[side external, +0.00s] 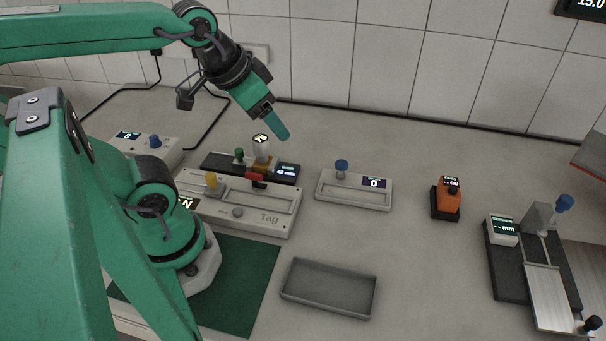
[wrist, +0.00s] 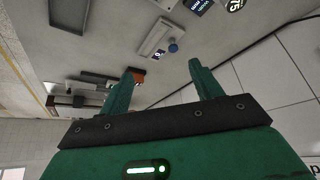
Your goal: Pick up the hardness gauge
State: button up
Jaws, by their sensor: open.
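An orange handheld gauge (side external: 448,196) with a small dark display stands in a black cradle (side external: 446,212) right of centre on the bench. It looks like the hardness gauge, but its display is too small to read surely. In the wrist view the orange gauge (wrist: 138,77) shows partly behind the left finger. My gripper (side external: 279,127) is open and empty, in the air over the back of the bench, well left of the gauge. Its two spread fingers also show in the wrist view (wrist: 164,70), with nothing between them.
A pale box with a blue knob (side external: 352,192) stands between my gripper and the orange gauge. Devices with a round-faced cylinder (side external: 261,146) stand left. An empty grey tray (side external: 328,288) lies in front. A black-based device (side external: 509,270) stands right. Bench around the gauge is clear.

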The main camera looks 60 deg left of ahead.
dwell(0.4)
jog(key=g, duration=0.6)
send_over(261, 148)
jog(key=w+a, duration=0.1)
jog(key=a, duration=0.1)
notch_tip(261, 148, down, 12)
jog(key=shift+f, duration=0.2)
jog(key=shift+f, duration=0.1)
jog(key=shift+f, duration=1.2)
jog(key=shift+f, duration=0.1)
jog(key=shift+f, duration=2.5)
